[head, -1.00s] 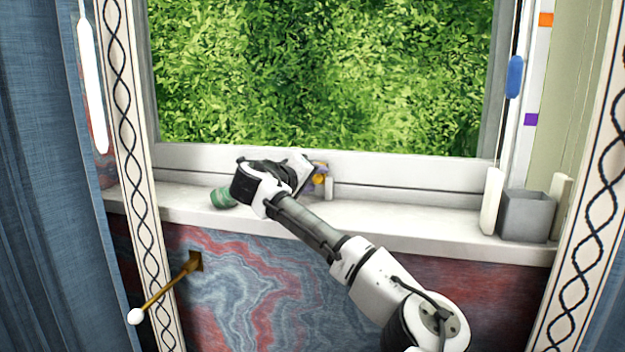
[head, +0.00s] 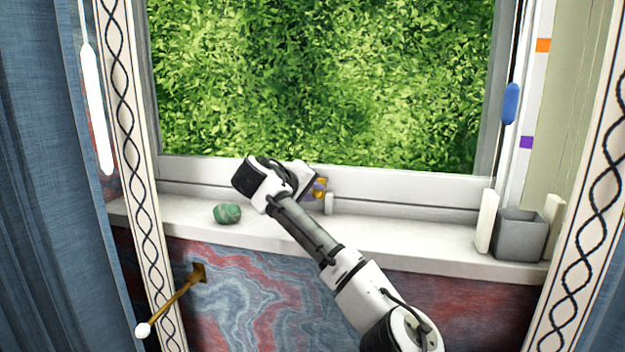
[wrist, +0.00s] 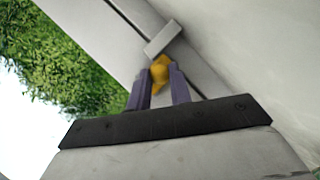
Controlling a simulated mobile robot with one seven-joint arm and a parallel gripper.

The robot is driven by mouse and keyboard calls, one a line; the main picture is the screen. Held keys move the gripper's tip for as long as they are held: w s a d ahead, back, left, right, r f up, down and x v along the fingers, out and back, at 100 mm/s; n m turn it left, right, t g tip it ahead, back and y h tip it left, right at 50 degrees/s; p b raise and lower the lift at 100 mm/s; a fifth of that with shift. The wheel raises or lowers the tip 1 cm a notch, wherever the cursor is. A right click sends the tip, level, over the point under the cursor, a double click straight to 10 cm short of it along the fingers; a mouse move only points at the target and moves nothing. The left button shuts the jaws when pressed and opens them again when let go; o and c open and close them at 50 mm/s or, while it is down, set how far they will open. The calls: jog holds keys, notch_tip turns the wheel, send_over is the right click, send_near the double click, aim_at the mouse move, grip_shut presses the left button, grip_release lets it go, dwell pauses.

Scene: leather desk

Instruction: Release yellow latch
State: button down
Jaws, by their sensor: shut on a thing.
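The yellow latch (wrist: 159,72) sits at the lower window frame, next to a small pale block (wrist: 163,38) in the wrist view. My gripper (wrist: 158,80) has its two purple-grey fingers on either side of the latch and is shut on it. In the head view a bit of the yellow latch (head: 321,184) shows just right of my gripper (head: 316,190). My wrist hides most of the fingers there, and the latch's far side cannot be seen.
A green stone-like object (head: 227,213) lies on the white sill (head: 400,229) left of my arm. A grey square cup (head: 520,236) stands at the sill's right end between white uprights. A brown rod (head: 180,297) with a white knob juts out below the sill.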

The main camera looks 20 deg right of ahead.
aim_at(313, 193)
notch_tip(313, 193, up, 2)
jog(key=g+y+p, duration=0.2)
jog(key=p, duration=0.5)
jog(key=shift+s+a+r+n, duration=0.1)
jog(key=shift+r+n, duration=0.05)
jog(key=shift+n, duration=0.15)
jog(key=g+y+p, duration=0.1)
jog(key=g+p, duration=0.1)
jog(key=p, duration=0.4)
jog(key=r+n+g+y+p, duration=0.1)
jog(key=p, duration=0.5)
jog(key=r+g+y+p, duration=0.1)
jog(key=g+y+p, duration=0.1)
jog(key=p, duration=0.4)
jog(key=shift+w+d+r+g, duration=0.25)
jog(key=shift+w+g, duration=0.05)
jog(key=shift+w, duration=0.05)
jog(key=shift+w+d+n+g+y+p, duration=0.15)
jog(key=shift+n+g+y+p, duration=0.2)
jog(key=shift+p, duration=0.7)
jog(key=c, duration=1.3)
grip_release()
jog(key=shift+r, duration=0.1)
